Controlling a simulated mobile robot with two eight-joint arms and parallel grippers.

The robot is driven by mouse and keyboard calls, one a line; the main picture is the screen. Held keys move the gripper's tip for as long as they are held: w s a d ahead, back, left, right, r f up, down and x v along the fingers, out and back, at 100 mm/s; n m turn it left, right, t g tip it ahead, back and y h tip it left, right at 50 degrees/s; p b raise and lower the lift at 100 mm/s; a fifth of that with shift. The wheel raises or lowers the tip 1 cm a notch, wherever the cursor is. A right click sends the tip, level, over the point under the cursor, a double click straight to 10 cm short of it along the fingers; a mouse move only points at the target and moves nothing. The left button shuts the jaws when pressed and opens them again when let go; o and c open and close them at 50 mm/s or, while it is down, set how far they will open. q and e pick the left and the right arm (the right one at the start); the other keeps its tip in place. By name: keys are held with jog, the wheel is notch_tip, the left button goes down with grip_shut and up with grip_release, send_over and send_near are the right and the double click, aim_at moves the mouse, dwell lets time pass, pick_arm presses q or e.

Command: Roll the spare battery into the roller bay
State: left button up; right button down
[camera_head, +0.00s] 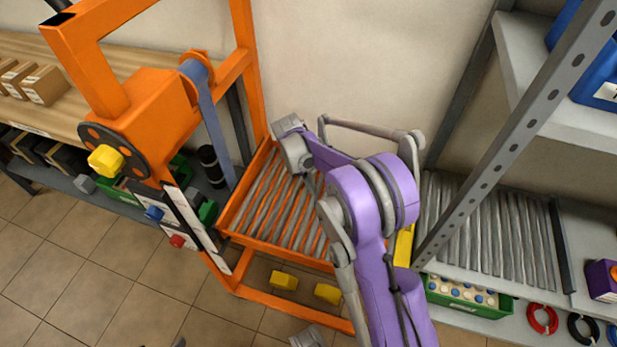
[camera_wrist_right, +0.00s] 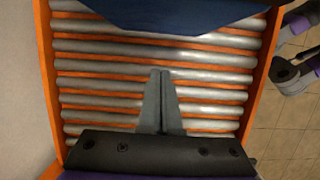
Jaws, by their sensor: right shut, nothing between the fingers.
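My right gripper (camera_wrist_right: 160,74) is shut and empty over the orange lift's roller bed in the right wrist view. In the head view its fingers are hidden behind my purple arm. The roller bed (camera_head: 277,200) has grey rollers in an orange frame; its visible part is bare. It also shows in the wrist view (camera_wrist_right: 90,64). A dark blue shape (camera_wrist_right: 190,12) spans the top of the wrist view; I cannot tell if it is the spare battery. A bay with grey rollers (camera_head: 500,240) lies on the right shelf, its visible part empty. My left gripper is not in view.
The lift (camera_head: 252,75) stands left of my arm, with a yellow-knobbed crank (camera_head: 105,160). A metal upright (camera_head: 515,135) stands before the roller bay. A green crate (camera_head: 467,297) is below it. A bench with boxes (camera_head: 44,85) is at left. Floor is clear at lower left.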

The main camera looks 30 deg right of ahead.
jog(key=x, duration=0.3)
jog(key=shift+s+d+r, duration=0.1)
jog(key=shift+s+d, duration=0.1)
jog(key=shift+s, duration=0.05)
jog(key=shift+s+d, duration=0.7)
jog(key=shift+s, duration=0.2)
jog(key=shift+s+d+r, duration=0.1)
jog(key=shift+s+d, duration=0.15)
jog(key=shift+s, duration=0.1)
jog(key=shift+d, duration=0.15)
